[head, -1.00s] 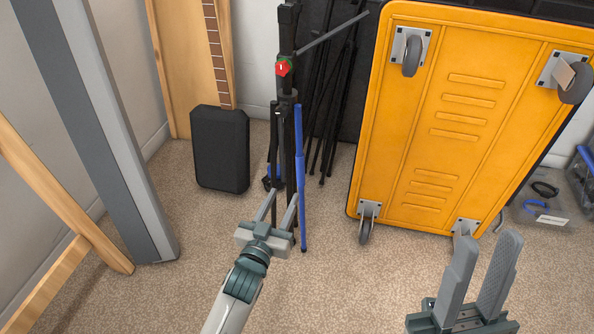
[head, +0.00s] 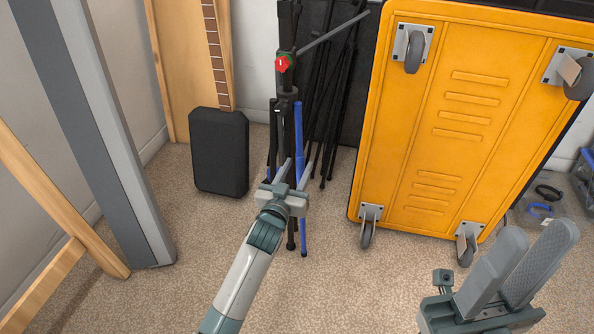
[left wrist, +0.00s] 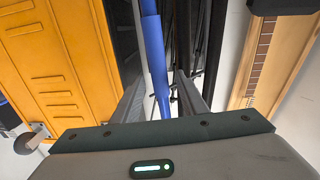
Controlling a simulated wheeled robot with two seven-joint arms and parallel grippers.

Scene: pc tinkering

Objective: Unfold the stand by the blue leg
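The stand (head: 288,80) is black and upright in the middle of the head view, with a red knob on its column. Its legs hang folded close along the column. The blue leg (head: 299,130) hangs on the right side, and its lower end shows below my gripper. My left gripper (head: 298,163) is open, with one finger on each side of the blue leg. In the left wrist view the blue leg (left wrist: 155,50) runs between the spread fingers; I cannot tell whether they touch it. My right gripper (head: 552,228) is open and empty at the lower right.
An orange cart (head: 450,130) with casters stands on edge to the right. A black case (head: 220,150) stands on the carpet to the left, before a guitar neck (head: 217,50). More thin black stands (head: 335,100) lean behind. The carpet in front is clear.

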